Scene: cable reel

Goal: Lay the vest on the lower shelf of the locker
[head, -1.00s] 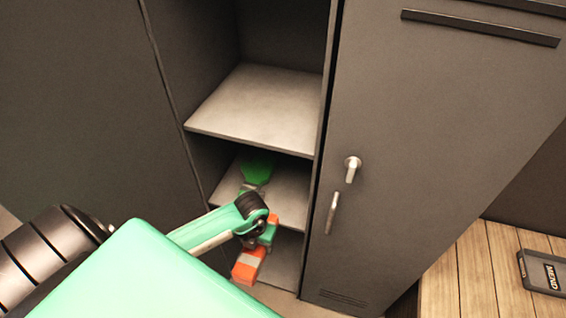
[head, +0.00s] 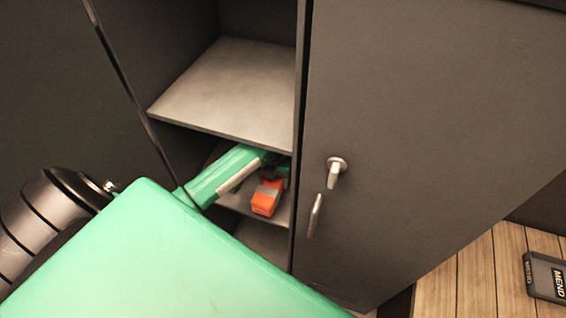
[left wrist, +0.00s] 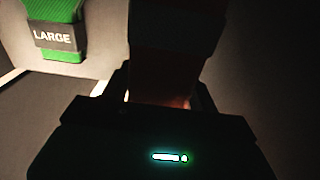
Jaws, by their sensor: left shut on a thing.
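The vest (head: 266,198) is a small orange bundle with a grey band. My left gripper (head: 272,180) is shut on it, inside the locker opening below the upper shelf (head: 225,85). The vest hangs at the front of the lower shelf (head: 240,203); I cannot tell whether it touches. In the left wrist view the vest (left wrist: 175,45) is a dark, shadowed block between the fingers (left wrist: 165,98). My forearm hides part of the lower shelf. My right gripper is not in view.
A green item with a LARGE label (left wrist: 54,36) lies deeper in the locker. The upper shelf is bare. A dark MEND box (head: 545,277) sits on the wooden surface at right.

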